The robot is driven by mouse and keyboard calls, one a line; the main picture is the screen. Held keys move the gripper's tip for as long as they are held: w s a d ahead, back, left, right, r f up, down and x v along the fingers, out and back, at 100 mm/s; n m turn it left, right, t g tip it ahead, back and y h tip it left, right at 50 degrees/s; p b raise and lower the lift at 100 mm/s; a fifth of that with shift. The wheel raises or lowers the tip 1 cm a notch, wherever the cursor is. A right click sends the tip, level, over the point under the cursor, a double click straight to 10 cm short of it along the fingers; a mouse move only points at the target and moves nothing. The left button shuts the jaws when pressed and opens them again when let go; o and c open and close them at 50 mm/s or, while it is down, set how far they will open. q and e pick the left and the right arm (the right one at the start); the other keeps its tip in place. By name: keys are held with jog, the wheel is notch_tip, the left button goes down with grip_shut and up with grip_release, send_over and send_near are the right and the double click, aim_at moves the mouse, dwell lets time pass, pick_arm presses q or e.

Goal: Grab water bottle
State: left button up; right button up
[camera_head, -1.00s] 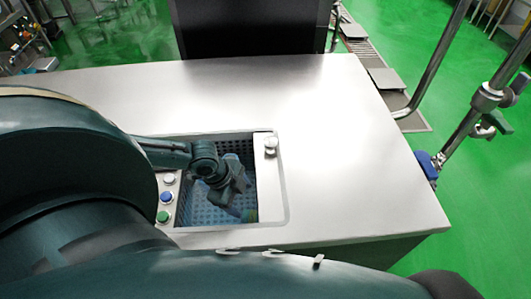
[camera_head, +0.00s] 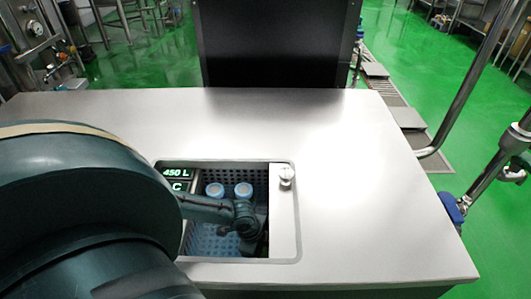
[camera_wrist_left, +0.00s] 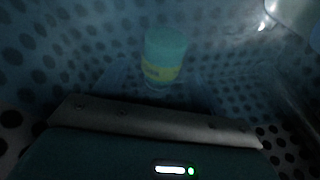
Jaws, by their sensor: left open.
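Two bottles with light blue caps stand side by side at the back of a sunken perforated basket in the head view, a left one (camera_head: 215,190) and a right one (camera_head: 243,190). My left gripper (camera_head: 252,240) is down inside the basket, in front of the caps and toward the right wall; its fingers are hard to make out there. In the dim left wrist view, one bottle (camera_wrist_left: 164,58) with a teal top and a yellow band is ahead of the dark gripper body, apart from it. The left gripper is open and empty. My right gripper is out of view.
The basket (camera_head: 205,240) is set in a steel counter (camera_head: 350,180), with a raised rim close around my arm. A round knob (camera_head: 286,175) sits at its right and a green-lit display (camera_head: 177,174) at its left. The counter right of the opening is clear.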

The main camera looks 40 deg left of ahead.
pick_arm(q)
jog(key=shift+x, duration=0.85)
jog(key=c, duration=1.2)
jog(key=shift+c, duration=0.2)
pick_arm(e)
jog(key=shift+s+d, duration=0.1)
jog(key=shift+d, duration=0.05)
pick_arm(q)
jog(key=shift+r, duration=0.15)
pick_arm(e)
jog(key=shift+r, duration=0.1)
